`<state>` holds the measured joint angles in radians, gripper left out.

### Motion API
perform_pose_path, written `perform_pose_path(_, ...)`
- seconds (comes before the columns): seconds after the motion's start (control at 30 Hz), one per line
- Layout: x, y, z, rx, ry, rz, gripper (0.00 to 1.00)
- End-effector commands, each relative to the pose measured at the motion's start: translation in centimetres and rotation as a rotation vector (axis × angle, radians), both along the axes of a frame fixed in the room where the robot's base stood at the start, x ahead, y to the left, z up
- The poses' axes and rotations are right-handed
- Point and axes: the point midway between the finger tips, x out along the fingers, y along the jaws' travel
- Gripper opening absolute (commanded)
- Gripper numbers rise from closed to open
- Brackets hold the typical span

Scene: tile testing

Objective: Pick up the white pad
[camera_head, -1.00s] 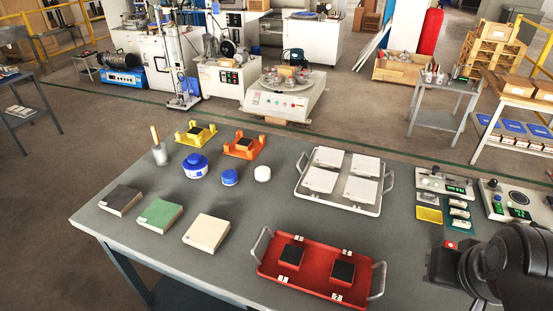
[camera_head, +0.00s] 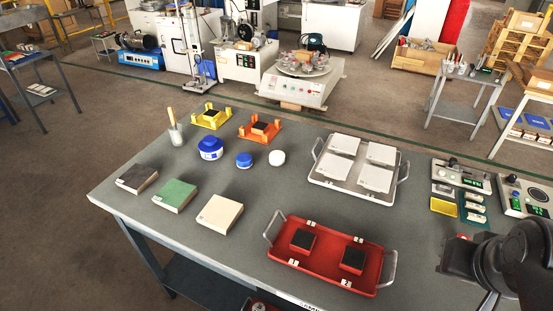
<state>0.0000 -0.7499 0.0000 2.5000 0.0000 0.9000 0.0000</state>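The cream-white pad (camera_head: 220,214) is a flat square block on the grey table, at the right end of a row with a green pad (camera_head: 175,195) and a dark grey pad (camera_head: 137,179). Nothing touches it. My gripper (camera_head: 455,254) is a dark shape at the right edge, right of the red tray and far from the white pad. Its fingers cannot be made out clearly.
A red tray (camera_head: 318,268) with two dark-topped blocks lies between my arm and the pads. A white tray (camera_head: 349,184) holds several white tiles. Blue jars (camera_head: 211,148), a white round jar (camera_head: 276,157), yellow (camera_head: 211,118) and orange (camera_head: 259,129) holders stand behind.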

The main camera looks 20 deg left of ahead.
Motion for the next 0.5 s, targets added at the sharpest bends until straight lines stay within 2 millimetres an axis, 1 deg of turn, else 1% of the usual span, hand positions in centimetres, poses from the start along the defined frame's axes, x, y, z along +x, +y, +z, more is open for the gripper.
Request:
perform_pose_path(0.03,0.0,0.0,0.0,0.0,0.0,0.0,0.11)
perform_pose_path(0.07,0.0,0.0,0.0,0.0,0.0,0.0,0.13)
perform_pose_path(0.5,0.0,0.0,0.0,0.0,0.0,0.0,0.49)
